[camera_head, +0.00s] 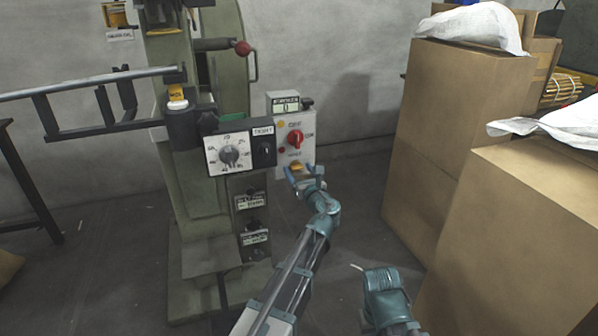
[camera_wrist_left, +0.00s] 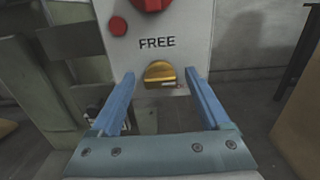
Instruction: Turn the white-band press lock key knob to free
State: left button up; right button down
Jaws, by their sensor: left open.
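The green press (camera_head: 190,200) stands left of centre with a white band (camera_head: 177,104) below its yellow cap. Its light control box carries a red knob (camera_head: 295,139) and, below it, a brass-yellow key knob (camera_head: 296,166). In the left wrist view the key knob (camera_wrist_left: 160,75) sits just under the word FREE. My left gripper (camera_head: 304,171) is open at the box's lower edge. Its blue fingers, also in the left wrist view (camera_wrist_left: 159,78), stand either side of the key knob with gaps. The knob's exact turn is hard to tell.
A dial panel (camera_head: 229,153) and a black switch (camera_head: 264,152) lie left of the control box. A red-ball lever (camera_head: 242,47) is above. Tall cardboard boxes (camera_head: 450,130) fill the right side.

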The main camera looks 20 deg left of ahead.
pick_arm(q)
grip_shut()
dwell(0.5)
jog(key=shift+n, duration=0.3)
jog(key=n, duration=0.4)
jog(key=shift+a, duration=0.1)
jog(key=n, duration=0.4)
jog(key=shift+s+f, duration=0.1)
jog(key=n, duration=0.5)
jog(key=shift+a, duration=0.1)
jog(key=n, duration=0.4)
jog(key=shift+f, duration=0.15)
jog(key=shift+n, duration=0.3)
